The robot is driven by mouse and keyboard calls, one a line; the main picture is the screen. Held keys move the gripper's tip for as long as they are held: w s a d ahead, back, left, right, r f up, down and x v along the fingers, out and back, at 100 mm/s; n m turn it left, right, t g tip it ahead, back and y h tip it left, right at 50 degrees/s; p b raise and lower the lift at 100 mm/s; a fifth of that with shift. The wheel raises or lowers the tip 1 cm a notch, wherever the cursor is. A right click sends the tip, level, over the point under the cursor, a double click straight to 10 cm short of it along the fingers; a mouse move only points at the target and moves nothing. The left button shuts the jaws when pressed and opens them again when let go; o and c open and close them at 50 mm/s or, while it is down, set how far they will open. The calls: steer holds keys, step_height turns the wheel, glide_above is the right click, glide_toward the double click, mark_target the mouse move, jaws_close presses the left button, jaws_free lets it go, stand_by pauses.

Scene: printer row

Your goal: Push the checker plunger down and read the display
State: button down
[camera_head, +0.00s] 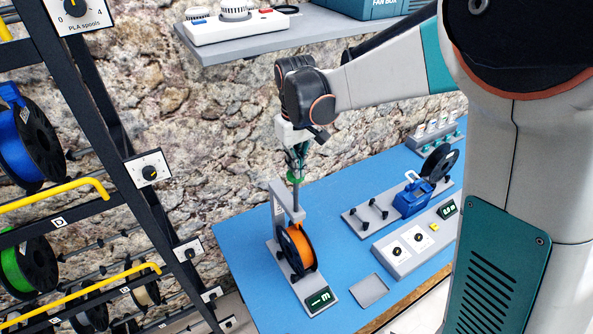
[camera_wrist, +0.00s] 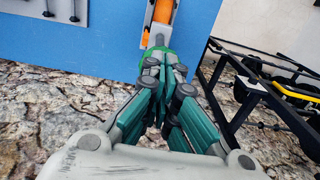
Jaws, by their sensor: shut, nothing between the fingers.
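The checker (camera_head: 276,200) is a grey stand with an upright post on the blue table. An orange spool (camera_head: 297,248) with black flanges sits upright in its base. A small dark display (camera_head: 320,298) with pale green characters is at its front end; I cannot read them surely. A grey plunger with a green top (camera_head: 293,178) stands above the post's arm. My gripper (camera_head: 297,160) points down and is shut and empty, right at the plunger top. In the wrist view the fingertips (camera_wrist: 160,62) meet the green top, with the orange spool beyond; whether they press it is unclear.
A blue-handled device (camera_head: 412,200) on a grey base, a grey panel with dials (camera_head: 410,250) and a small grey tray (camera_head: 369,291) stand to the right on the blue table (camera_head: 240,235). A black rack of spools (camera_head: 105,150) is at left. A shelf (camera_head: 235,47) hangs above.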

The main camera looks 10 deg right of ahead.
steer(key=shift+f+b, duration=3.35)
steer(key=shift+f, duration=1.1)
steer(key=shift+r, duration=0.1)
steer(key=shift+r+p, duration=2.35)
steer(key=shift+r, duration=1.6)
steer(key=shift+s+f, duration=0.1)
steer(key=shift+s+d+b, duration=0.25)
steer(key=shift+d+b, duration=0.05)
steer(key=shift+b, duration=0.35)
steer(key=s+d+f+m+t+b, duration=0.2)
steer(key=s+d+f+b, duration=0.3)
steer(key=s+b, duration=0.5)
steer(key=s+d+f+m+t+b, duration=0.2)
steer(key=s+d+f+t+b, duration=0.3)
steer(key=s+f+b, duration=0.4)
steer(key=shift+s+d+f+m+b, duration=0.3)
steer(key=shift+s+d+b, duration=0.35)
steer(key=shift+s+b, duration=0.5)
steer(key=shift+s, duration=0.1)
